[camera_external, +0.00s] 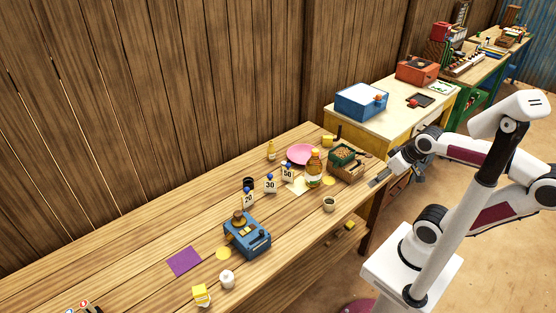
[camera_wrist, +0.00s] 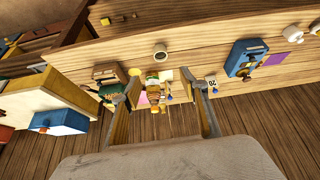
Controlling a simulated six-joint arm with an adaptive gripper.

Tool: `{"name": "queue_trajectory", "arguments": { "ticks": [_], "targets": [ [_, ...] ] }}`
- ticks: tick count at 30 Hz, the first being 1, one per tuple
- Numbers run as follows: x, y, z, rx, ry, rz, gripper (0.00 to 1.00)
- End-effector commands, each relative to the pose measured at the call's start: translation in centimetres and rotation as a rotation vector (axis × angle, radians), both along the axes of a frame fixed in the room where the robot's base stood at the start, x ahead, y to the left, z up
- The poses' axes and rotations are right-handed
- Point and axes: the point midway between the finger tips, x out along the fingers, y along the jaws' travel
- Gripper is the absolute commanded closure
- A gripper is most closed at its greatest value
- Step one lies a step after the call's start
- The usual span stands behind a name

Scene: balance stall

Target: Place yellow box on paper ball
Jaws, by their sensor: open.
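A small yellow box with a white part (camera_external: 201,295) stands near the front edge of the table, at the lower left in the external view. A small white rounded thing (camera_external: 227,279), apparently the paper ball, sits just right of it, apart from it. A pale thing (camera_wrist: 292,30) at that view's right edge may be the paper ball.
A blue scale (camera_external: 247,236), purple sheet (camera_external: 184,261), numbered weights (camera_external: 270,184), bottle (camera_external: 314,168), pink plate (camera_external: 301,154), green crate (camera_external: 345,155) and cup (camera_external: 329,204) stand on the table. Another yellow block (camera_external: 328,141) is at the back. The table's left part is mostly clear.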

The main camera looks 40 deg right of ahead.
Motion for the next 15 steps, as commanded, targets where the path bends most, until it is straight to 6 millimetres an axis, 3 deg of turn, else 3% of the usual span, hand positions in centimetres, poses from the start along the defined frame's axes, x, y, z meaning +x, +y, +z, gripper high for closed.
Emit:
{"name": "queue_trajectory", "arguments": {
  "ticks": [6, 15],
  "targets": [
    [-1.9, -1.1, -1.2, 0.001, 0.001, -0.050, 0.56],
    [-2.1, -1.2, -1.3, 0.001, 0.002, -0.054, 0.56]
  ]
}}
